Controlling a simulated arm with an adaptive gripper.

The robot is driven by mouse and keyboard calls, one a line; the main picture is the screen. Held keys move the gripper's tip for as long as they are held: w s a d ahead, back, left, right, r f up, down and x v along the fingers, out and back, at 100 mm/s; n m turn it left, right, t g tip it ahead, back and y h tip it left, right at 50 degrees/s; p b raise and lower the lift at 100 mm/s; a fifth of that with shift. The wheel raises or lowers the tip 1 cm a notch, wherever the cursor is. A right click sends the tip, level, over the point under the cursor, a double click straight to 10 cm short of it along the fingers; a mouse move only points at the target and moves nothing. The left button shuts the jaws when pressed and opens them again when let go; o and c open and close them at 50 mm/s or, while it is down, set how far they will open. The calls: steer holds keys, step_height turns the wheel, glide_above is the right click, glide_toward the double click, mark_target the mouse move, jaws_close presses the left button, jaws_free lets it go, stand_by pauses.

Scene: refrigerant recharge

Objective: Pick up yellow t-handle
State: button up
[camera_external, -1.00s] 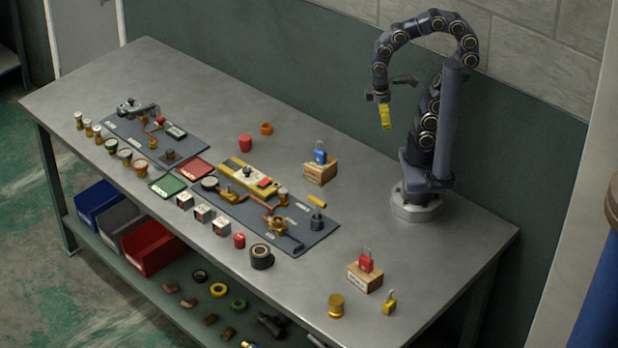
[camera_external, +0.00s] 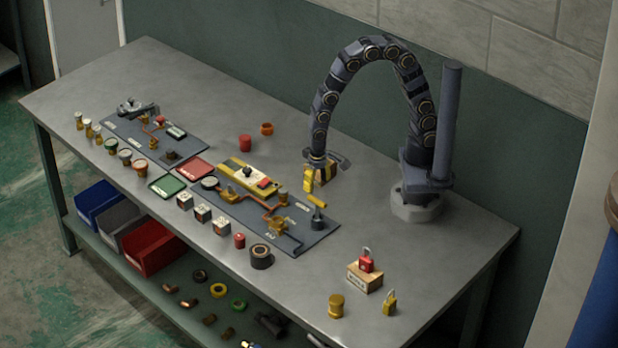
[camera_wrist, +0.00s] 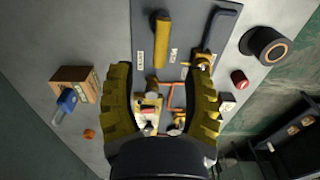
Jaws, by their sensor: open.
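A wooden block (camera_wrist: 74,82) with a blue padlock (camera_wrist: 67,101) stands close left of my fingers in the wrist view; my gripper covers it in the external view. A red padlock (camera_external: 366,264) on another block stands nearer the front.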

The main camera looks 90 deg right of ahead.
mark_target(317, 199)
steer(key=shift+a+f, duration=0.15)
steer(key=shift+f, duration=3.5)
jaws_close()
